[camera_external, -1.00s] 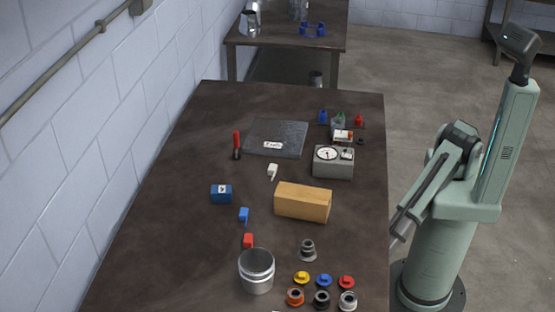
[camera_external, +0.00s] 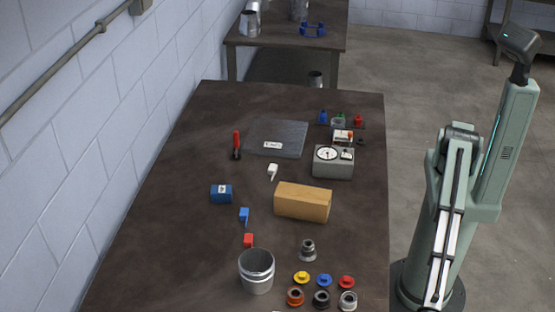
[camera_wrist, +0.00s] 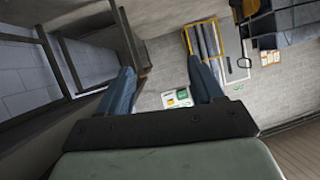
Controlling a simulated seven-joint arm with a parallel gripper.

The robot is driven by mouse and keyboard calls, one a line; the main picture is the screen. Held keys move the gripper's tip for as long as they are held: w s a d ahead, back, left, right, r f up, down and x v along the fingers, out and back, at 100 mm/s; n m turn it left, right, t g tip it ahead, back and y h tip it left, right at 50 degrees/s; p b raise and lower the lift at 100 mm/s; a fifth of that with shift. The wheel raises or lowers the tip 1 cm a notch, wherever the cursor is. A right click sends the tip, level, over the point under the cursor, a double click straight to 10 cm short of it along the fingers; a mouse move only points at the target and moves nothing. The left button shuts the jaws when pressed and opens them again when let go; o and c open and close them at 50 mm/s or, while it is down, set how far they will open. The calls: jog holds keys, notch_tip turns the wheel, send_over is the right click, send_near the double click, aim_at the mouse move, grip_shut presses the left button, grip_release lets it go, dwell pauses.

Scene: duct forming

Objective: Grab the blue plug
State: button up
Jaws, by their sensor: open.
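A small round blue plug (camera_external: 324,280) lies near the front right of the brown table (camera_external: 170,240) in the external view. It sits in a row between a yellow plug (camera_external: 302,277) and a red plug (camera_external: 346,282). My gripper (camera_wrist: 161,66) shows in the wrist view with its two blue-grey fingers wide apart and nothing between them. It points away from the tabletop, toward a floor and wall area. In the external view my gripper is out of the frame, and the wrist view does not show the blue plug.
A wooden block (camera_external: 302,202) and a gauge box (camera_external: 333,162) are farther back.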

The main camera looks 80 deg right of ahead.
jog(key=a+r+m+y, duration=0.1)
jog(key=a+r, duration=0.2)
jog(key=r, duration=1)
notch_tip(320, 180, up, 16)
jog(key=t+h, duration=0.2)
jog(key=h, duration=1.2)
send_over(325, 276)
jog(key=shift+n, duration=0.3)
jog(key=f, duration=0.8)
jog(key=shift+s, duration=0.3)
jog(key=shift+w+f, duration=0.2)
jog(key=shift+f, duration=1.15)
jog(key=shift+w+f, duration=0.15)
jog(key=shift+f, duration=1.2)
jog(key=c, duration=0.8)
jog(key=shift+r, duration=0.1)
jog(key=shift+c, duration=0.2)
